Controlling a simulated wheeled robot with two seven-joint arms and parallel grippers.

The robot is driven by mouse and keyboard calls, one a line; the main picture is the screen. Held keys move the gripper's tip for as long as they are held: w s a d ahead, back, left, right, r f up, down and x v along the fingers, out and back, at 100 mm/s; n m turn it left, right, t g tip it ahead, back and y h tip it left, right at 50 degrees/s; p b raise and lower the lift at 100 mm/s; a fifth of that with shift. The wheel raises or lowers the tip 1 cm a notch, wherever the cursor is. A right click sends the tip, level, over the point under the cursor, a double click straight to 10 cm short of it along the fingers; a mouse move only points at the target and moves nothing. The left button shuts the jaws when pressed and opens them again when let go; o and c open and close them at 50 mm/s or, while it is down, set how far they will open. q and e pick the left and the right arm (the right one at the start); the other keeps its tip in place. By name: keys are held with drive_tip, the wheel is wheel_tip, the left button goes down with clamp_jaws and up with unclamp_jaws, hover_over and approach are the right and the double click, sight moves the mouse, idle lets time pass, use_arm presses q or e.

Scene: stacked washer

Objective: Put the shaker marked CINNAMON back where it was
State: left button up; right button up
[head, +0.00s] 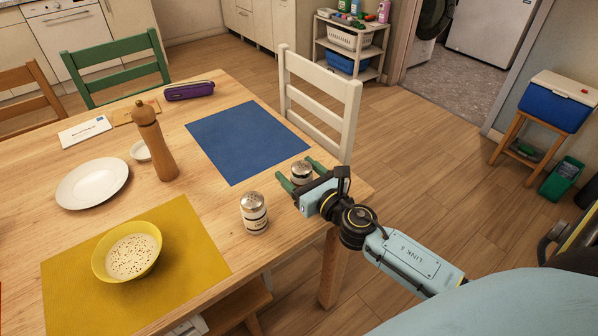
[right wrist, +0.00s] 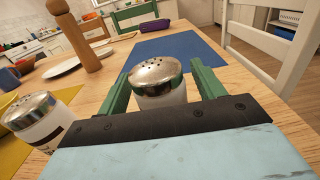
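Two glass-like shakers with perforated metal lids stand on the table. One shaker (head: 255,213) is upright between the yellow mat and my right gripper; it also shows at the left of the right wrist view (right wrist: 38,120). The other shaker (head: 301,173) is upright near the table's right edge, between the green fingers of my right gripper (head: 294,167). In the right wrist view this shaker (right wrist: 158,80) sits between the fingers, with a small gap visible on its right. Its label is hidden, and the other's label is not legible. My left gripper is out of view.
A yellow bowl (head: 127,252) with speckled white contents sits on the yellow mat (head: 190,235). A blue mat (head: 245,140) lies bare. A wooden mill (head: 155,145), white plate (head: 93,183) and purple case (head: 190,91) stand further off. A white chair (head: 320,95) is beyond the edge.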

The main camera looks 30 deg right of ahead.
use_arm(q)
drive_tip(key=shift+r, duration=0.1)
use_arm(e)
drive_tip(key=shift+r, duration=0.1)
drive_tip(key=shift+s, duration=0.2)
drive_tip(key=s, duration=0.6)
drive_tip(key=shift+d+b, duration=0.25)
drive_tip(key=shift+b, duration=0.05)
drive_tip(key=s, duration=0.2)
drive_tip(key=s+b, duration=0.1)
drive_tip(key=s, duration=0.1)
drive_tip(key=shift+s+d, duration=0.2)
drive_tip(key=shift+s, duration=0.15)
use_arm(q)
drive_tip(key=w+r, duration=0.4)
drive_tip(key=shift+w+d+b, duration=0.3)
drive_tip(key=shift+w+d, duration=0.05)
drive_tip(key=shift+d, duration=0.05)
use_arm(e)
drive_tip(key=shift+s, duration=0.5)
